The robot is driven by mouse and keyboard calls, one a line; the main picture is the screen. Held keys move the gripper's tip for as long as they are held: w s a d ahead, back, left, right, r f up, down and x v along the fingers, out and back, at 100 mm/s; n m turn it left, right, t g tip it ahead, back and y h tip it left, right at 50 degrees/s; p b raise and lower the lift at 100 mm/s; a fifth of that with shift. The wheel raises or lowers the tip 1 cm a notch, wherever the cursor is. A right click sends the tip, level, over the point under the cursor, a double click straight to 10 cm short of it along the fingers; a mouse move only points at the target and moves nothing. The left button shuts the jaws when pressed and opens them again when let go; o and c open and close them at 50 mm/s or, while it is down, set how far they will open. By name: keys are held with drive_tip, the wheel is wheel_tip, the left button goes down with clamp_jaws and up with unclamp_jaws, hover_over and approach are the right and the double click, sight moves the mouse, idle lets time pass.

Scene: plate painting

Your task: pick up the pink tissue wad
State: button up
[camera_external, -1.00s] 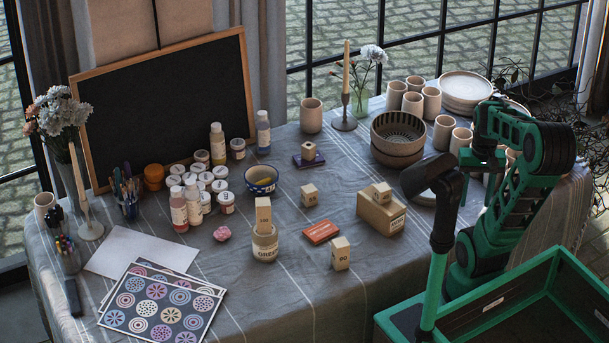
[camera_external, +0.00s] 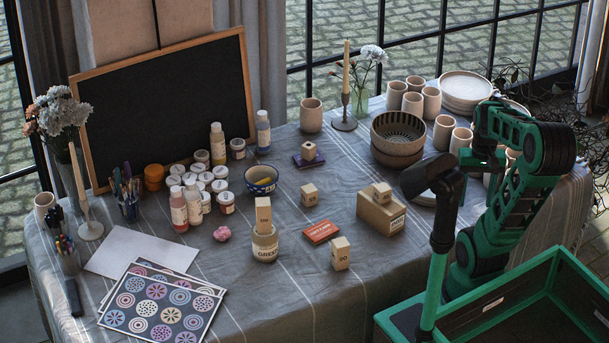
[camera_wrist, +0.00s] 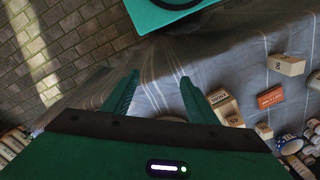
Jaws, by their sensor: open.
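The pink tissue wad (camera_external: 222,234) lies crumpled on the grey cloth in the external view, left of the grey-labelled jar (camera_external: 265,245) and right of the paint bottles. I cannot make it out in the wrist view. My gripper (camera_external: 482,160) is far to its right, above the right part of the table near the stacked bowls. In the wrist view my gripper (camera_wrist: 160,92) shows two green fingers spread apart. Nothing is between them but a view of the cloth and table edge below.
A red box (camera_external: 321,232), loose wooden blocks and a cardboard box (camera_external: 381,213) lie between my gripper and the wad. Paint bottles (camera_external: 179,209) and a blue bowl (camera_external: 261,180) stand behind the wad. Bare cloth lies in front of it.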

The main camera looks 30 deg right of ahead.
wheel_tip(320, 180, up, 5)
drive_tip(key=s, duration=0.1)
drive_tip(key=w+a+r, duration=0.2)
drive_tip(key=w, duration=0.6)
drive_tip(key=w+a+f+m, duration=0.1)
drive_tip(key=w+a+f, duration=0.1)
drive_tip(key=w+a, duration=0.55)
drive_tip(key=w+a+f+m, duration=0.15)
drive_tip(key=w+a, duration=0.35)
drive_tip(key=w, duration=0.6)
drive_tip(key=m+g+y, duration=0.2)
drive_tip(key=m+y, duration=0.5)
drive_tip(key=y, duration=0.5)
hover_over(221, 229)
drive_tip(key=w+d, duration=0.2)
drive_tip(key=d, duration=0.7)
drive_tip(key=f, duration=1.7)
drive_tip(key=shift+s+d+f, duration=0.1)
drive_tip(key=shift+s+f, duration=0.1)
drive_tip(key=x, duration=1)
drive_tip(key=shift+a+f, duration=0.2)
drive_tip(key=shift+f, duration=0.25)
